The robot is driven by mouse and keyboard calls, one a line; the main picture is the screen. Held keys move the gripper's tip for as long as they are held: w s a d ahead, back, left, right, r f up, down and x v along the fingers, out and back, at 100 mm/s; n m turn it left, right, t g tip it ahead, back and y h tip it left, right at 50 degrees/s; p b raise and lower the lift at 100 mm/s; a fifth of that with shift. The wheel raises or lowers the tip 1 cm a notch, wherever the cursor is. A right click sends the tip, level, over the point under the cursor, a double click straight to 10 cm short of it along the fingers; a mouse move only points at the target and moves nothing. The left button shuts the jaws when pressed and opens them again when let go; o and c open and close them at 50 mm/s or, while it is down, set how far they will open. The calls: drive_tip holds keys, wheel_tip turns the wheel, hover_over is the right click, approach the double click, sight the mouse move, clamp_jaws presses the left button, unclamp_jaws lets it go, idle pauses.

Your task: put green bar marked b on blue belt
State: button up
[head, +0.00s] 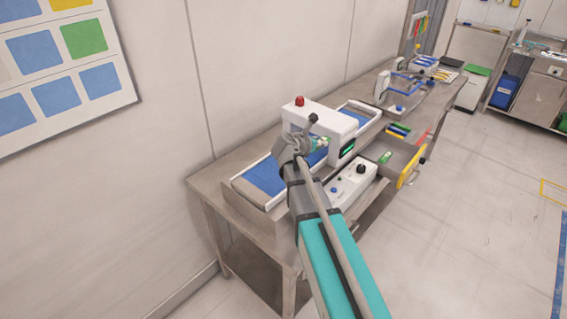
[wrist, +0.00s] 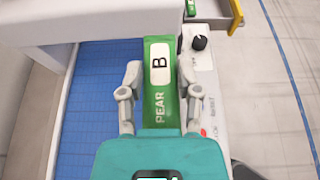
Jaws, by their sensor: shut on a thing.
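The green bar marked B (wrist: 160,99), with "PEAR" printed on it, is between the fingers of my gripper (wrist: 159,80) in the wrist view. My gripper is shut on it. In the head view my gripper (head: 310,146) is at the white machine arch, and only a small part of the held bar shows there. The blue belt (wrist: 90,110) lies to the left of the bar in the wrist view. It also shows in the head view (head: 266,177), running under the arch. The bar appears above the belt's right edge; its height above it is hard to tell.
The white arch (head: 338,122) spans the belt and carries a red lamp. A white control box (head: 350,186) with a black knob stands at the right. An open drawer (head: 402,160) with a yellow front holds another green bar (head: 385,157). Several coloured items lie behind it.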

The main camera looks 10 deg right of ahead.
drive_tip(key=shift+d+f, duration=0.1)
drive_tip(key=shift+d, duration=0.1)
drive_tip(key=w+a+f+b, duration=0.1)
drive_tip(key=a+f+b, duration=0.1)
drive_tip(key=a, duration=0.1)
drive_tip(key=w+a+f+b, duration=0.2)
drive_tip(key=a+f+b, duration=0.1)
drive_tip(key=a, duration=0.1)
drive_tip(key=w+a+f+b, duration=0.1)
drive_tip(key=a+f+b, duration=0.2)
drive_tip(key=a, duration=0.1)
drive_tip(key=shift+w+a+f, duration=0.1)
drive_tip(key=shift+w+a, duration=0.05)
drive_tip(key=shift+w, duration=0.2)
drive_tip(key=shift+w+a+f+b, duration=0.1)
drive_tip(key=shift+a+f+b, duration=0.25)
drive_tip(key=shift+b, duration=0.2)
drive_tip(key=shift+w+a+f+b, duration=0.2)
drive_tip(key=shift+a+f+b, duration=0.25)
drive_tip(key=shift+f+b, duration=1.55)
drive_tip(key=shift+f, duration=0.1)
